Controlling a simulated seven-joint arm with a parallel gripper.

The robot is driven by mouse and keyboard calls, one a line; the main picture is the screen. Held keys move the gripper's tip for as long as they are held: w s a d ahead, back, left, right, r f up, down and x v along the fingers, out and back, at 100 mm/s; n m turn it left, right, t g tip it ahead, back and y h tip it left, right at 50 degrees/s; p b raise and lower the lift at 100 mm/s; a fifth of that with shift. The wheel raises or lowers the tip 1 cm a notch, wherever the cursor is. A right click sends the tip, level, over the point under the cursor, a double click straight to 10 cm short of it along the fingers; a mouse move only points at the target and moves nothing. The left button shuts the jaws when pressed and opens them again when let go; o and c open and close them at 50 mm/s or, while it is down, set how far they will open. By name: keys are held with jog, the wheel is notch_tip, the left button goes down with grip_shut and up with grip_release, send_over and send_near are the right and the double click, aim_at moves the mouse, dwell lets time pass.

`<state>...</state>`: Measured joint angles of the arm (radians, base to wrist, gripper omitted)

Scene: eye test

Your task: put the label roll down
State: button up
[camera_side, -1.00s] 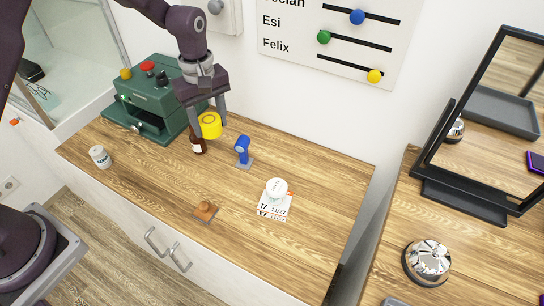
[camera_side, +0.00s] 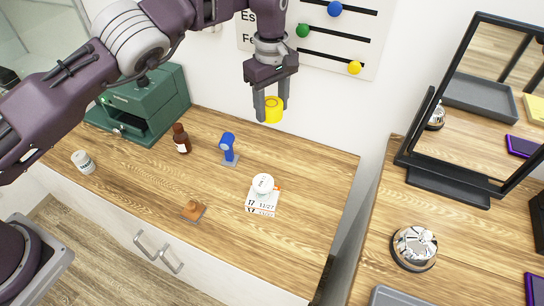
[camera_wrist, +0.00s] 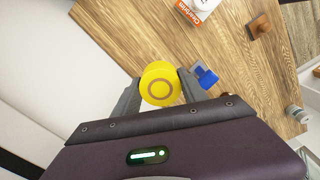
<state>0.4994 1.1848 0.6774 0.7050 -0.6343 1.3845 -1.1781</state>
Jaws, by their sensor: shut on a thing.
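The label roll, a yellow disc-like roll (camera_side: 273,109), is held between the two fingers of my gripper (camera_side: 270,106). In the wrist view the roll (camera_wrist: 160,84) shows a darker ring on its face, with a finger of my gripper (camera_wrist: 158,90) on each side. In the side view it hangs near the back edge of the wooden counter (camera_side: 318,243), to the right of a blue object (camera_side: 228,146) on a stand. It looks raised, clear of the counter; its exact height is hard to tell.
On the counter are a brown bottle (camera_side: 181,139), a white jar (camera_side: 83,162), a brown stamp-like block (camera_side: 193,210), a white round item (camera_side: 262,184) on printed cards (camera_side: 262,204), and a green machine (camera_side: 150,103). Bare wood lies between them. A bell (camera_side: 414,248) stands on the right-hand surface.

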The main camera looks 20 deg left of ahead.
aim_at(272, 115)
notch_tip(272, 115, down, 15)
jog(key=shift+d+f, duration=0.1)
dwell(0.3)
jog(key=o, duration=1.5)
notch_tip(272, 115, up, 12)
jog(key=shift+r, duration=0.1)
